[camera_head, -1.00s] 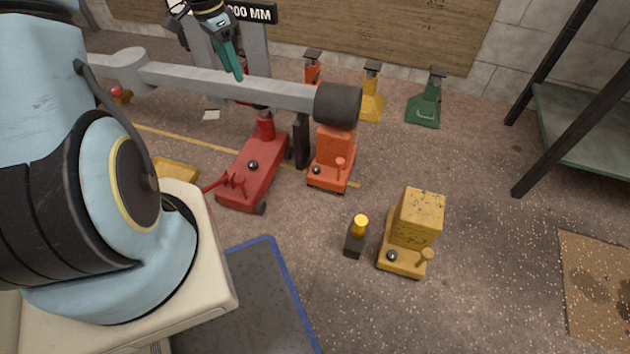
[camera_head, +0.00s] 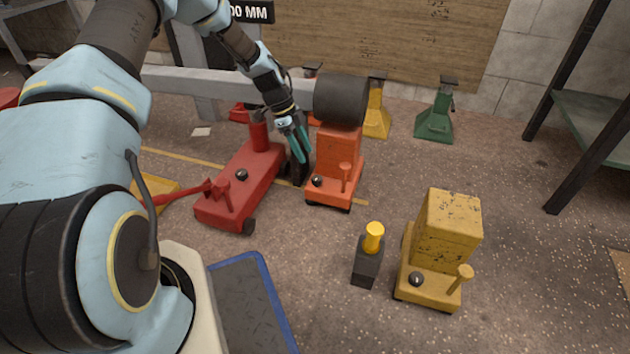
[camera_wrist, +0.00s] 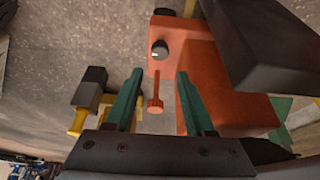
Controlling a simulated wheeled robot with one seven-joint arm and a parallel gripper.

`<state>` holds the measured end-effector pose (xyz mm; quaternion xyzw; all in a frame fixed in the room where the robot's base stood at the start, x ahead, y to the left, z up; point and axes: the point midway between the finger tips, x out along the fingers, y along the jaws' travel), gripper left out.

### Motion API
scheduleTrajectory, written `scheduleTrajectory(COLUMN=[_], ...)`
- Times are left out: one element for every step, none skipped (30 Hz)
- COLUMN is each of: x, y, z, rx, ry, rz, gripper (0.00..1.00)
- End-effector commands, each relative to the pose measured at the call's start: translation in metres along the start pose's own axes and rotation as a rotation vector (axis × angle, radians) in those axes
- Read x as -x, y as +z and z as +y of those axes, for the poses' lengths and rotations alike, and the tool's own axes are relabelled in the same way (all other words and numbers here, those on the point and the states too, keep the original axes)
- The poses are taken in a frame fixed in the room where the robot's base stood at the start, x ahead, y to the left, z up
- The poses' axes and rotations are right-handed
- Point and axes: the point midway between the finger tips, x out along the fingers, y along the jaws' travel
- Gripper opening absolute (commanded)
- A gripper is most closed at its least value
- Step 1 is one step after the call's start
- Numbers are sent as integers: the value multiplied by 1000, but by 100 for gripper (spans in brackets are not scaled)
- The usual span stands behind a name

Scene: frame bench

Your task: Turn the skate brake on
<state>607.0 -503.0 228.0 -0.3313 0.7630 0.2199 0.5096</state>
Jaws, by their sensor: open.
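The orange skate (camera_head: 338,150) stands under the end of the grey beam, below a dark roller (camera_head: 341,100). A black knob (camera_head: 317,182) and a short orange lever with a round end (camera_head: 345,172) sit on its low front part. My gripper (camera_head: 300,155) is open beside the skate's left side, low behind the beam's near line. In the wrist view my gripper (camera_wrist: 160,72) has its teal fingers apart with the orange lever (camera_wrist: 155,105) seen between them, not clasped. The black knob with a white mark (camera_wrist: 160,50) is just beyond the fingertips.
A red jack (camera_head: 240,185) stands close left of my gripper. A yellow skate (camera_head: 445,240) and a dark post with a yellow cap (camera_head: 369,260) stand in front right. A green stand (camera_head: 437,115) is at the back. Floor between them is clear.

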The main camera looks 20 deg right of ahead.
Motion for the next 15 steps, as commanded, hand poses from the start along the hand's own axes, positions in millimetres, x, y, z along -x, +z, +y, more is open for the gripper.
scheduleTrajectory(x=[-11, -17, -25, -31, -36, -44, -50, -56, -63, -68, -72, -77, -81, -84, -88], y=[1, 1, 1, 1, 2, 2, 2, 1, 1, 1, 2, 2, 2, 1, 1], z=[1, 1, 1, 1, 1, 1, 1, 1, 1, 1, 1, 1, 1, 1, 1], rx=[0, 1, 1, 1, 1, 1, 1, 1, 2, 2, 3, 2, 2, 2, 2], ry=[3, 3, 3, 3, 3, 3, 3, 3, 2, 2, 2, 2, 2, 2, 2], rz=[1, 1, 0, 0, -1, -1, -1, -1, 0, 0, -1, -1, -2, -2, -1], gripper=[54, 54, 54, 54, 54, 54, 54, 54, 54, 54, 54, 54, 54, 54, 54])
